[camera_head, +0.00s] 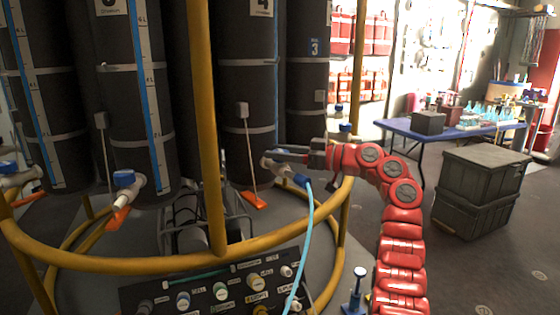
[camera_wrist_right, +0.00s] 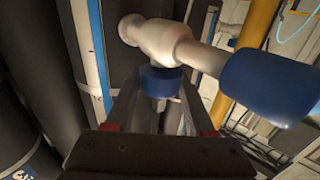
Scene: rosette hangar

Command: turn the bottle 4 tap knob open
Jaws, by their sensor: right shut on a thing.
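Bottle 4 (camera_head: 247,75) is a tall dark cylinder with a 4 label at its top, behind the yellow rail. Its white tap (camera_head: 278,167) sticks out low on its front. In the right wrist view the white tap body (camera_wrist_right: 165,42) carries a small blue knob (camera_wrist_right: 160,80) and a larger blue end piece (camera_wrist_right: 272,88). My right gripper (camera_head: 272,155) reaches in from the right at the tap. It is shut on the blue knob, with a finger on either side of it in the wrist view. The knob is mostly hidden in the head view. My left gripper is out of view.
The yellow rail (camera_head: 150,265) and its upright post (camera_head: 203,120) stand in front of the bottles. A control panel (camera_head: 215,290) sits below, and a light blue hose (camera_head: 305,235) passes near my arm. Grey crates (camera_head: 478,190) and a blue table (camera_head: 400,128) stand right.

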